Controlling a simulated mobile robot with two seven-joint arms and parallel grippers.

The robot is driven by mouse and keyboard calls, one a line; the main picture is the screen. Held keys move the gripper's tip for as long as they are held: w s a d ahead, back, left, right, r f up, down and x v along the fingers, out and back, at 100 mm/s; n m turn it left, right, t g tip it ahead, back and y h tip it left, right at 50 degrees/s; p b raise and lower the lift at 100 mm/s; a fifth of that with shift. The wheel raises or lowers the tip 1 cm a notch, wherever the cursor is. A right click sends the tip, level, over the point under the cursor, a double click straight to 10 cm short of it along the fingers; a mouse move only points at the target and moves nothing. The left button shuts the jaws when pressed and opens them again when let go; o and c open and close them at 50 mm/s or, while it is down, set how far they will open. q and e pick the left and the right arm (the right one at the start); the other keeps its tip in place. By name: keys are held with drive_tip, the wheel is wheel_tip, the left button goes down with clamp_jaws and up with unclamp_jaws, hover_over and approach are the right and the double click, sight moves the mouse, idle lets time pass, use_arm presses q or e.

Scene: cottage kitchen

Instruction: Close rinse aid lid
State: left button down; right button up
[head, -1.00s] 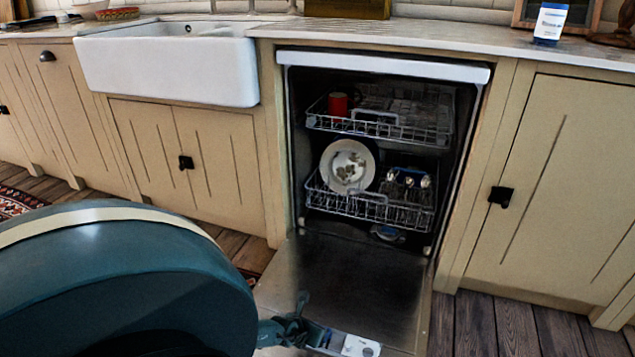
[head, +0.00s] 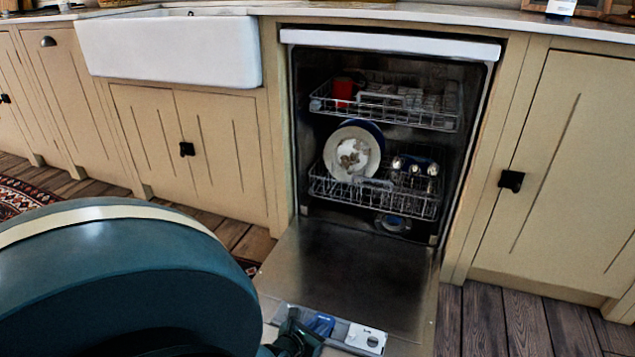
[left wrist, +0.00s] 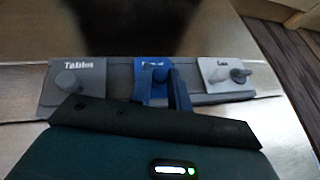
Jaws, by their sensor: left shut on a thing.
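The dispenser strip (head: 345,323) lies on the inner face of the lowered dishwasher door (head: 345,285). In the left wrist view it carries a grey lid marked Tablet (left wrist: 85,75), a blue rinse aid lid (left wrist: 152,66) in the middle and a white lid (left wrist: 218,70) with a grey knob. The blue lid also shows in the head view (head: 321,324). My left gripper (head: 292,325) is shut on the blue lid's raised part, which its fingers (left wrist: 165,90) partly hide. I cannot tell whether this lid is fully flat. My right gripper is out of view.
The dishwasher's racks are pushed in. The upper rack (head: 410,122) holds a red mug (head: 343,90). The lower rack (head: 385,207) holds plates (head: 352,155) and cutlery. Cabinets flank the opening, with a white sink (head: 170,50) at the left. The door above the strip is clear.

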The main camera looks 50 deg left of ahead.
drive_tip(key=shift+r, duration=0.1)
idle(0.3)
use_arm(q)
drive_tip(key=c, duration=1.3)
unclamp_jaws()
drive_tip(key=shift+s+d+r, duration=0.1)
drive_tip(key=shift+s+r, duration=0.05)
drive_tip(key=shift+s, duration=0.1)
drive_tip(key=p+v, duration=0.6)
drive_tip(key=v, duration=0.6)
drive_tip(key=shift+s+p, duration=0.35)
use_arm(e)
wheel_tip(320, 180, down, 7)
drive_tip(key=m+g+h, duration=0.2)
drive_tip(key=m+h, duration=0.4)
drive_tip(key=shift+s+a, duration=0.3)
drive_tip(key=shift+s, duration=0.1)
use_arm(q)
drive_tip(key=shift+d, duration=0.1)
